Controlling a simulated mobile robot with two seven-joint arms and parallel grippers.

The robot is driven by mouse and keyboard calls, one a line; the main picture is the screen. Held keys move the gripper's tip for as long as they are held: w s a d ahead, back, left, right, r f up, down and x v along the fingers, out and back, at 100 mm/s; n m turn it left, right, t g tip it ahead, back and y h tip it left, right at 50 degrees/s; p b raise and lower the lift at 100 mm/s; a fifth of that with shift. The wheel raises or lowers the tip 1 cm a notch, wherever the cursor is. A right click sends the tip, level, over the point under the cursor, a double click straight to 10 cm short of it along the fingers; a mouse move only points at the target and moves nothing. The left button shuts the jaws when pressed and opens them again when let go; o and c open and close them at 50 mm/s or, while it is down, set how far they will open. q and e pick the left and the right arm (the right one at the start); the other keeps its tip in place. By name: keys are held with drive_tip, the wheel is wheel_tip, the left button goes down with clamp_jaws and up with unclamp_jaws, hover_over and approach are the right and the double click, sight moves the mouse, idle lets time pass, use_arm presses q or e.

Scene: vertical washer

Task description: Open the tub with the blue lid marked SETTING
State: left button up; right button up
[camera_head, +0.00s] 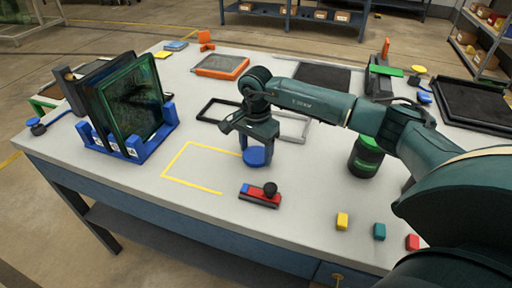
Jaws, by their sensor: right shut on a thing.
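A round blue thing (257,158), which looks like the blue lid, is directly under my right gripper (254,146) near the middle of the table. My right gripper points down and is shut on it. The fingers and wrist hide its top, and I cannot read any marking. I cannot tell whether a tub body is under it or whether it is raised off the table. A dark tub with a green lid (366,155) stands to the right, beside my right forearm. My left gripper is not in view.
A blue rack (150,143) with upright framed panels stands at the left. A red and blue block with a black knob (262,194) lies in front of my gripper. The yellow-outlined area is clear.

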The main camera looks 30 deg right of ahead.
sight(256, 155)
drive_tip(key=shift+f, duration=0.2)
drive_tip(key=o, duration=1.1)
drive_tip(key=shift+r, duration=0.1)
drive_tip(key=shift+r, duration=0.25)
wheel_tip(256, 155, up, 12)
drive_tip(key=shift+f+b, duration=0.1)
drive_tip(key=shift+b, duration=0.2)
